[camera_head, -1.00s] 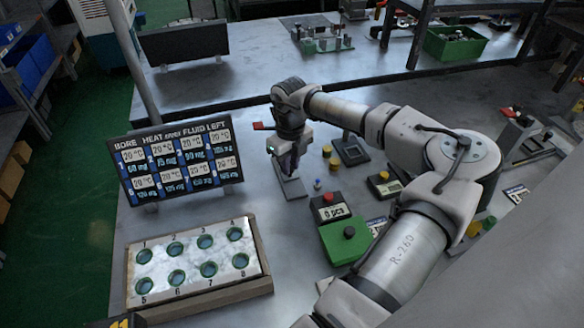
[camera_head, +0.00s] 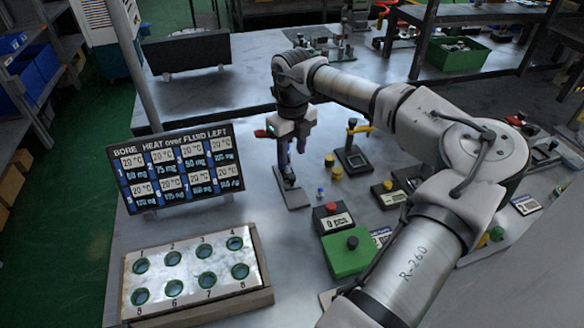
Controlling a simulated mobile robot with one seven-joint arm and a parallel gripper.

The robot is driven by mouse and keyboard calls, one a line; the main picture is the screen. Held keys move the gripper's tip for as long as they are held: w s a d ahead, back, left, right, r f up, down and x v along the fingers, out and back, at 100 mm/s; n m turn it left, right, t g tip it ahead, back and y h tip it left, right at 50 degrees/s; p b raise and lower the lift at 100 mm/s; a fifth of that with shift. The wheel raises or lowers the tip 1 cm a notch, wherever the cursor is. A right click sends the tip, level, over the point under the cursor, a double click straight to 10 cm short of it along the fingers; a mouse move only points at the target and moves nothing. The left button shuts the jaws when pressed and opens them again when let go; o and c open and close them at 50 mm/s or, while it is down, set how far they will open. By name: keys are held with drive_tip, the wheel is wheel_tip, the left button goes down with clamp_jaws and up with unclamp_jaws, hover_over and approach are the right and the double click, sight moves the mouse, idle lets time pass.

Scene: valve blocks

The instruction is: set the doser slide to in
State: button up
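My gripper (camera_head: 291,158) points down over a narrow grey plate (camera_head: 291,197) on the bench, behind the counter box. Its two dark fingers show apart, so it is open. A small dark upright part (camera_head: 289,178) stands on the plate just below the fingertips. I cannot tell whether the fingers touch it. This plate and part look like the doser slide, but no label on them is readable. The slide's present position cannot be read, as the fingers partly cover it.
A counter box (camera_head: 333,217) reading "0 pcs" and a green box (camera_head: 346,254) with a black knob stand in front right. The heat and fluid board (camera_head: 175,168) and the eight-well block (camera_head: 193,272) are left. A black lever base (camera_head: 353,160) and yellow pieces (camera_head: 336,173) are right.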

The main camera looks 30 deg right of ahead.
wheel_tip(320, 180, up, 6)
drive_tip(key=b, duration=0.1)
drive_tip(key=shift+r, duration=0.25)
idle(0.4)
